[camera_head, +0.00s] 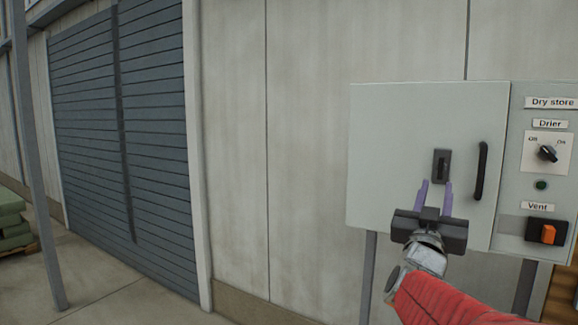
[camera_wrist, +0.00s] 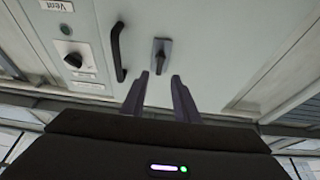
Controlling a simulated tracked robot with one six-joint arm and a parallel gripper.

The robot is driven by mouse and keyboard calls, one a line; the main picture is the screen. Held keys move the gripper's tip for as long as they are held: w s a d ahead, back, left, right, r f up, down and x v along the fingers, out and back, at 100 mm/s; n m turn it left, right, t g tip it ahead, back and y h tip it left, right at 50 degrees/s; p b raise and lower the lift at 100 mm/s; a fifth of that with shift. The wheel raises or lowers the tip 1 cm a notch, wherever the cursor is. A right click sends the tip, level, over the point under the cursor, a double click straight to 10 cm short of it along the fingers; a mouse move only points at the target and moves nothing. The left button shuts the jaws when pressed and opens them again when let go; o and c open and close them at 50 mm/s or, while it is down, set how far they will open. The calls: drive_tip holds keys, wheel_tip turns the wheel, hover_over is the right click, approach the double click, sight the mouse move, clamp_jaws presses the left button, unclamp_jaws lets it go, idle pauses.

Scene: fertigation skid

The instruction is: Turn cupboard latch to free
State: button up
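The cupboard latch (camera_head: 441,165) is a small dark handle on a dark backplate, set on the pale grey cupboard door (camera_head: 400,125) to the left of the black pull handle (camera_head: 481,170). Its lever looks upright in the head view. In the wrist view the latch (camera_wrist: 162,51) sits just beyond and between my fingertips. My gripper (camera_head: 435,185) is open, its two purple fingers apart with nothing between them. The fingers point at the door just below the latch in the head view. In the wrist view my gripper (camera_wrist: 158,76) looks apart from the latch; contact cannot be seen.
Right of the door, a panel carries a Drier knob (camera_head: 547,153), a green button (camera_head: 541,184) and an orange Vent switch (camera_head: 548,234). The pull handle (camera_wrist: 117,52) stands out close beside the latch. Left are bare wall and a grey shutter (camera_head: 150,120).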

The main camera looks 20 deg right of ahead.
sight(440, 169)
drive_tip(key=x, duration=0.8)
drive_tip(key=shift+w+d+r, duration=0.1)
drive_tip(key=shift+d+r, duration=0.05)
drive_tip(key=shift+c, duration=0.7)
clamp_jaws()
drive_tip(key=shift+d, duration=0.15)
